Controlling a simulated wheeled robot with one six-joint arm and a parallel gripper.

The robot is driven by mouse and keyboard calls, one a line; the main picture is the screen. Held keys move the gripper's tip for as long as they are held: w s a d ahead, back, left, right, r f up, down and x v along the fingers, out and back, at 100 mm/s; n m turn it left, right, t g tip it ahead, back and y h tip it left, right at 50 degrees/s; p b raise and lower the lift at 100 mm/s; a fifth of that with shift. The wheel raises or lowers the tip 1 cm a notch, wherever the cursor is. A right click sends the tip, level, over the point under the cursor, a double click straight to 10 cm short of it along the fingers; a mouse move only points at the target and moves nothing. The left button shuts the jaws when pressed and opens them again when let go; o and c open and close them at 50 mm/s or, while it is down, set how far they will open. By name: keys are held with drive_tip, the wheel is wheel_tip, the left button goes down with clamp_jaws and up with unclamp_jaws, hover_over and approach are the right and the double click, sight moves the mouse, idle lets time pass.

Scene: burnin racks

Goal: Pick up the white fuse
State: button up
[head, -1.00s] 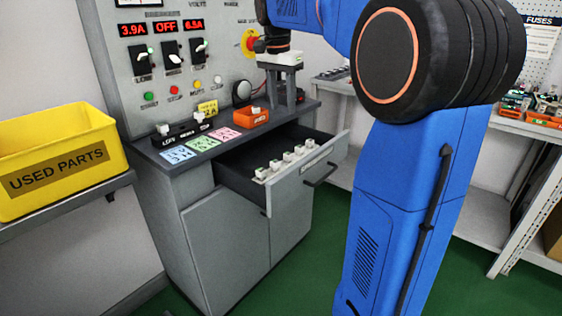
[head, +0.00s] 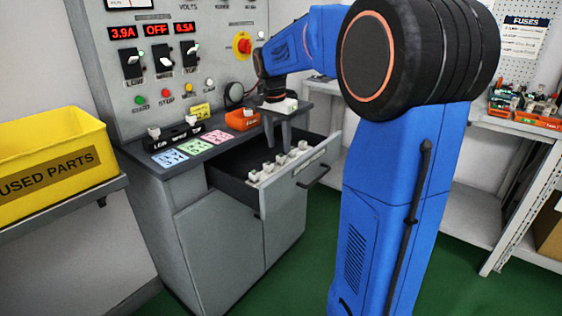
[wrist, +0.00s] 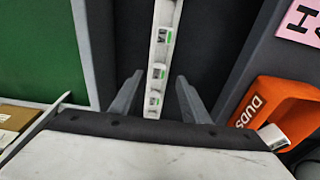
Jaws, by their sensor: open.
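Several white fuses (head: 278,165) stand in a row inside the open drawer. In the wrist view, white fuses with green marks (wrist: 158,73) sit along a pale strip in the dark drawer. My gripper (head: 279,140) points down above the drawer, behind the row in the head view. In the wrist view, my gripper (wrist: 158,92) is open, with its fingers spread to either side of the row's near end and nothing held. The exact height of the fingertips over the fuses is hard to tell.
An orange bin (head: 242,120), marked DUDS in the wrist view (wrist: 270,98), stands on the counter beside the drawer with a white piece in it. A black fuse holder (head: 175,137) and coloured cards (head: 170,158) lie left. A yellow used parts bin (head: 50,160) is farther left.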

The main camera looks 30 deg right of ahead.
sight(281, 155)
drive_tip(key=f, duration=0.4)
drive_tip(key=shift+d, duration=0.35)
drive_tip(key=c, duration=0.9)
drive_tip(key=shift+c, duration=0.3)
drive_tip(key=shift+r, duration=0.15)
wheel_tip(281, 155, up, 10)
